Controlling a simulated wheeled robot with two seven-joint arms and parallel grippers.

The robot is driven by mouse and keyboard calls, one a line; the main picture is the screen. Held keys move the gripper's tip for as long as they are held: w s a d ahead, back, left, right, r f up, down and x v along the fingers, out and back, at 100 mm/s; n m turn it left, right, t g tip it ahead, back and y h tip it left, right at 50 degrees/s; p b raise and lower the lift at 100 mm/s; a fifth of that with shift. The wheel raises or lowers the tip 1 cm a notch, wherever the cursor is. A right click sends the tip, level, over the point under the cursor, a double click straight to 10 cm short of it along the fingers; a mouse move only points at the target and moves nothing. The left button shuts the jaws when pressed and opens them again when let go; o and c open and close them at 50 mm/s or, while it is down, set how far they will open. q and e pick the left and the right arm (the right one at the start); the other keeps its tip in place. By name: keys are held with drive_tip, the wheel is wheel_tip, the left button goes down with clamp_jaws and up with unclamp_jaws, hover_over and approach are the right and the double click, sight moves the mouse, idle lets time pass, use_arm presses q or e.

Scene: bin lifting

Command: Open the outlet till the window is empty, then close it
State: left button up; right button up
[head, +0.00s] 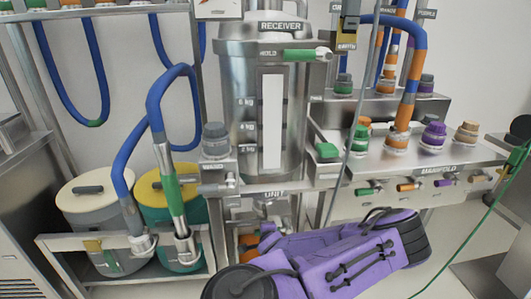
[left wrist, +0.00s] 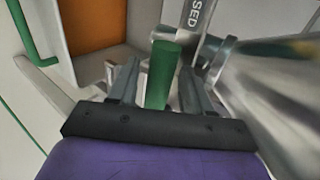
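The receiver (head: 237,90) is a steel vessel with a tall window (head: 272,120) beside marks for 2, 4 and 6 kg. The window looks evenly pale from top to bottom; I cannot tell a fill level in it. The outlet area under the receiver (head: 268,200) is partly hidden by my purple arm. In the left wrist view, my left gripper (left wrist: 158,82) is open, with its fingers on either side of a green handle (left wrist: 162,75). A sign ending in "SED" (left wrist: 197,14) is just beyond the handle. My right gripper is not in view.
A green handle (head: 300,55) marked HOLD crosses the receiver's upper front. The manifold shelf (head: 440,155) with coloured caps stands at right. Two lidded bins (head: 95,200) (head: 160,205) and blue hoses (head: 155,100) are at left. An orange panel (left wrist: 95,22) lies near the left gripper.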

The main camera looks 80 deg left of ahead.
use_arm(q)
drive_tip(key=shift+w, duration=0.1)
drive_tip(key=shift+w+d+r, duration=0.1)
drive_tip(key=shift+d+r, duration=0.05)
drive_tip(key=shift+d, duration=0.1)
drive_tip(key=p+v, duration=0.1)
drive_tip(key=v, duration=0.9)
